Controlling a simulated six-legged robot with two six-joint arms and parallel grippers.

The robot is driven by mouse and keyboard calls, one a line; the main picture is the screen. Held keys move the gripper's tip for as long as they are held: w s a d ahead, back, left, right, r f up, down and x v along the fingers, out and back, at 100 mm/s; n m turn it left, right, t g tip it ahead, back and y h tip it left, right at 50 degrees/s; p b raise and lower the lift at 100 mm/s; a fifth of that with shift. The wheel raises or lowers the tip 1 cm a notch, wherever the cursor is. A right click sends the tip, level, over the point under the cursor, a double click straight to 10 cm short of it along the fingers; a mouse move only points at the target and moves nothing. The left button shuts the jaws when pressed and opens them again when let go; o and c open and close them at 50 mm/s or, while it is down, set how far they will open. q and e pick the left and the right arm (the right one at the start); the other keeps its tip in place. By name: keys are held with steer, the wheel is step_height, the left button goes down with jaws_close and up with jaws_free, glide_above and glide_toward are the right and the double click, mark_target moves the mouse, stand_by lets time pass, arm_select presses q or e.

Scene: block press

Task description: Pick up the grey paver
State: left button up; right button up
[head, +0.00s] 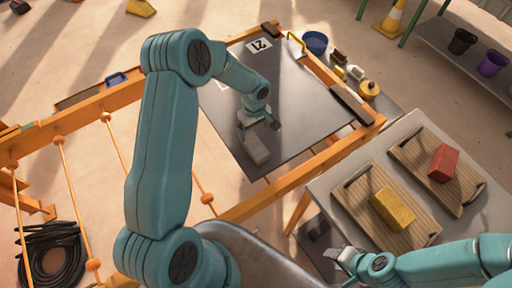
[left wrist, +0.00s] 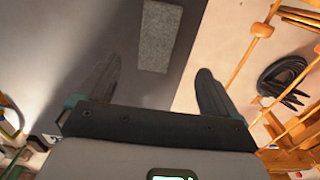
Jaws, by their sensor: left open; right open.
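The grey paver (head: 255,148) lies on the dark metal plate (head: 300,105) of the orange-framed press in the head view. It also shows in the left wrist view (left wrist: 158,37), speckled and longer than wide, beyond the fingertips. My left gripper (head: 260,120) is over the plate near the paver's far end, open and empty. In the left wrist view its two dark fingers (left wrist: 155,82) are spread, with the paver ahead of the gap between them. My right gripper (head: 346,256) is low beside the grey table, open, with nothing seen in it.
A yellow block (head: 394,208) and a red block (head: 444,163) lie on wooden boards on the grey table (head: 335,175) at right. Orange rails (head: 265,198) border the plate. A blue bucket (head: 314,42) and small items stand behind. A black cable coil (head: 50,252) lies at left.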

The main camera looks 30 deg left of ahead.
arm_select(q)
steer(key=b, duration=0.2)
glide_above(255, 145)
steer(key=f, duration=0.5)
steer(key=shift+s+d+f, duration=0.15)
steer(key=shift+s+f, duration=0.15)
steer(key=shift+f, duration=0.5)
steer(key=f, duration=0.5)
steer(key=shift+w, duration=0.3)
steer(key=shift+s, duration=0.1)
jaws_close()
